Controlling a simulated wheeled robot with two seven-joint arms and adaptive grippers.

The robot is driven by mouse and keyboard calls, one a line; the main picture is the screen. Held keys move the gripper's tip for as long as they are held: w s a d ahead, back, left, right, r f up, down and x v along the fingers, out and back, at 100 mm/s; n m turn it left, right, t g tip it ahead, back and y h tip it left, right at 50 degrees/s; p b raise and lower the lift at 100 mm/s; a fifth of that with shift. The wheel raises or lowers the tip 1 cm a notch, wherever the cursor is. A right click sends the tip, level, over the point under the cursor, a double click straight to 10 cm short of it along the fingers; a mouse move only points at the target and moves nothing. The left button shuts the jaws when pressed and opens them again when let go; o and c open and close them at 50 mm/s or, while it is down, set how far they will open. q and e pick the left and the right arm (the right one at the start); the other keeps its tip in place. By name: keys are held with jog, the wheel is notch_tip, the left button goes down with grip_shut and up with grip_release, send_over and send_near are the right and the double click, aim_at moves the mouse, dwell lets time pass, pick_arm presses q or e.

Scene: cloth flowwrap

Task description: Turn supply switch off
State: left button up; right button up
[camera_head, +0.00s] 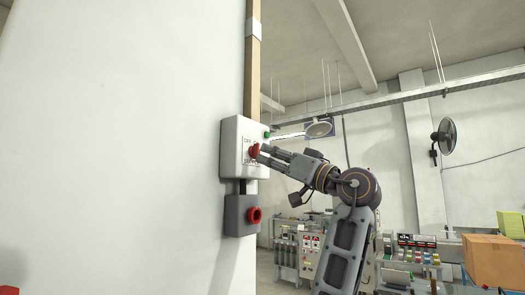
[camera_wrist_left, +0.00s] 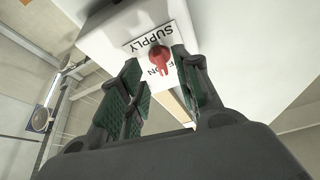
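The supply switch is a red rotary knob (camera_head: 254,150) on a labelled plate on the front of a white box (camera_head: 232,133) on the wall. In the left wrist view the knob (camera_wrist_left: 160,56) sits on the plate, with SUPPLY and part of the OFF/ON lettering legible. I cannot tell for sure which mark its pointer is at. My left gripper (camera_head: 265,153) is at the knob in the head view. In the wrist view its green-padded fingers (camera_wrist_left: 156,75) are spread apart, one side left and one right of the knob; contact is not clear. My right gripper is not in view.
A grey box with a red round button (camera_head: 254,215) is mounted just below the switch box. A green button (camera_head: 267,134) is on the box's right side. A beige conduit (camera_head: 253,75) runs up the wall. Machinery and a cardboard box (camera_head: 493,260) stand at the right.

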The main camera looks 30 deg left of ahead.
aim_at(259, 153)
pick_arm(q)
jog(key=shift+p+x, duration=0.5)
jog(key=shift+x, duration=1.45)
grip_shut()
